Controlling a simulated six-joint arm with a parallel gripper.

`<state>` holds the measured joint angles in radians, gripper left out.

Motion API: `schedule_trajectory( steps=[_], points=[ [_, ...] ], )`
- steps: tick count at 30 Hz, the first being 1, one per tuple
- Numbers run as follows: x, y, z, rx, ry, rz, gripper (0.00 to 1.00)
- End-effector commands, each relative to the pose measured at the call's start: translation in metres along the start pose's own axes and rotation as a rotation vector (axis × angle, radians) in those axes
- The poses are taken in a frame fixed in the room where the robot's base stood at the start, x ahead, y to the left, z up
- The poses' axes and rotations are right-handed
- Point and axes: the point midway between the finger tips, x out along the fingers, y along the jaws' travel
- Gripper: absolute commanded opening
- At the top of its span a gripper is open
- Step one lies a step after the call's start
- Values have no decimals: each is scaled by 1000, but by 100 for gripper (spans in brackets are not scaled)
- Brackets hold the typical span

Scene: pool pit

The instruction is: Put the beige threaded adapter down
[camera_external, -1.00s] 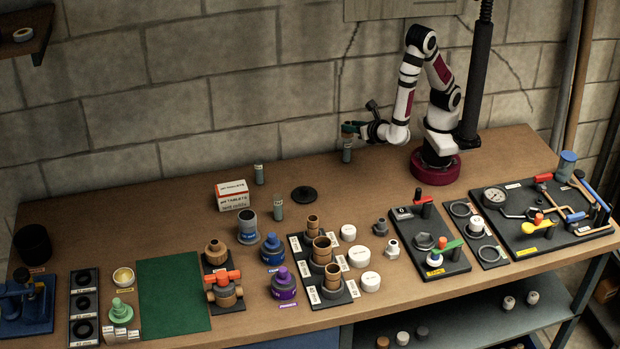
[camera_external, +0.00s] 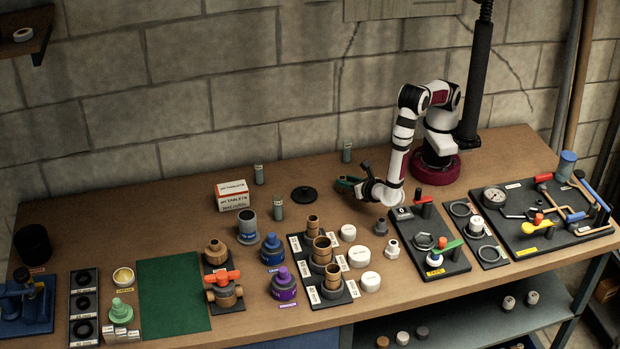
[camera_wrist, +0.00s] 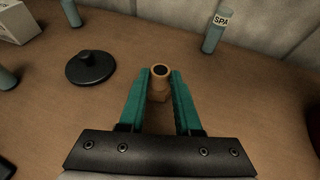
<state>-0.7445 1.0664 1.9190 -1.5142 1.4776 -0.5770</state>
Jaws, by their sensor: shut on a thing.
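The beige threaded adapter (camera_wrist: 159,82) is between the two green fingers of my gripper (camera_wrist: 161,73) in the wrist view, with its open round end facing the camera. The fingers are shut on it. In the external view my gripper (camera_external: 343,183) is low over the back middle of the table, right of the black knobbed disc. The adapter cannot be made out there. I cannot tell whether its lower end touches the table.
The black knobbed disc (camera_wrist: 90,66) lies left of my gripper. A grey vial labelled SPA (camera_wrist: 217,31) stands beyond it to the right. White caps (camera_external: 348,232) and a stand of brown sleeves (camera_external: 350,289) are in front. Bare wood surrounds my gripper.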

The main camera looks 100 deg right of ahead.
Motion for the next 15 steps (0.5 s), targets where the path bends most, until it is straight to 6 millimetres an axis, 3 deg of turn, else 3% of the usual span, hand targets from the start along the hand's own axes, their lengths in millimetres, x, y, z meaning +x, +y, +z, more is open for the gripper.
schedule_trajectory(
  steps=[4,5,9,15],
  points=[
    [1,0,-2,0,0,0,0],
    [1,0,-1,0,0,0,38],
    [1,0,-1,0,0,0,62],
    [1,0,-1,0,0,0,62]
  ],
)
